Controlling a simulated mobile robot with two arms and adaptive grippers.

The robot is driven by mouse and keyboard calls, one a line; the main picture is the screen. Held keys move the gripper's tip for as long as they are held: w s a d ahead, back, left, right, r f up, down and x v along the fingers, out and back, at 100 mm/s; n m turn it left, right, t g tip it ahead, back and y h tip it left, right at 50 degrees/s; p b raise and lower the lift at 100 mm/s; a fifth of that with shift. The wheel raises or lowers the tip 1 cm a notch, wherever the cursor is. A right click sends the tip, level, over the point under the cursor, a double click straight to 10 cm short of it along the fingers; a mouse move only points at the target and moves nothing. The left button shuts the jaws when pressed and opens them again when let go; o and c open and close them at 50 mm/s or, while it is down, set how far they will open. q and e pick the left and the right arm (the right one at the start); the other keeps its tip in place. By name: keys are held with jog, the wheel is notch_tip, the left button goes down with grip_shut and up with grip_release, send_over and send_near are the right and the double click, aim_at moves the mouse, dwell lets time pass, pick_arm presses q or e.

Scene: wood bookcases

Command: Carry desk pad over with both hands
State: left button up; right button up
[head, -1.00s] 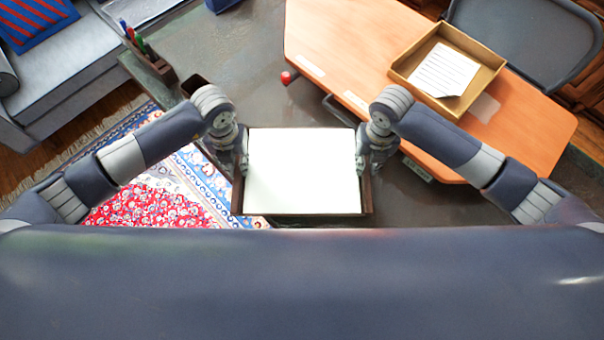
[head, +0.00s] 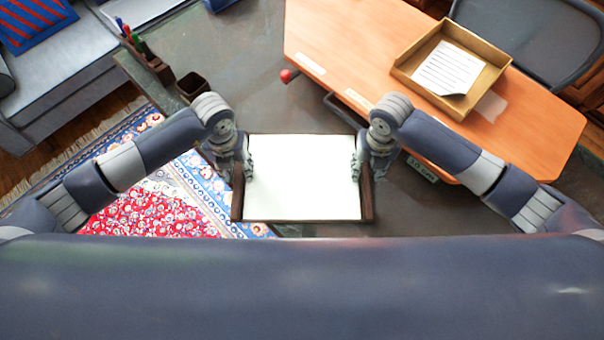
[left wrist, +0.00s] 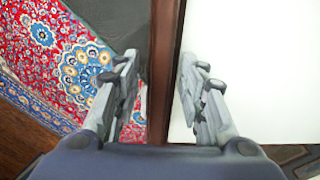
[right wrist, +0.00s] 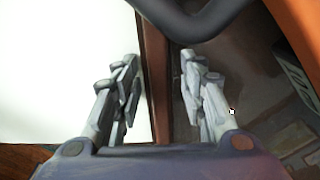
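The desk pad (head: 302,180) is a white panel with dark wooden side rails, in the middle of the head view. My left gripper (head: 240,166) straddles its left rail; the left wrist view shows the fingers (left wrist: 159,75) apart, with a gap on the outer side. My right gripper (head: 365,166) straddles the right rail; the right wrist view shows its fingers (right wrist: 160,75) apart, also with an outer gap. Both grippers look open around the rails. Whether the pad rests on a surface below cannot be told.
An orange desk (head: 330,45) with a tan letter tray (head: 402,73) holding paper stands at upper right. A pen holder (head: 158,70) and a dark cup (head: 193,86) sit at upper left. A grey chair (head: 530,40) is behind; a patterned rug (head: 150,205) lies left.

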jog(key=shift+r, duration=0.1)
pick_arm(q)
notch_tip(320, 180, up, 12)
pick_arm(e)
notch_tip(320, 180, up, 12)
dwell(0.8)
dwell(0.4)
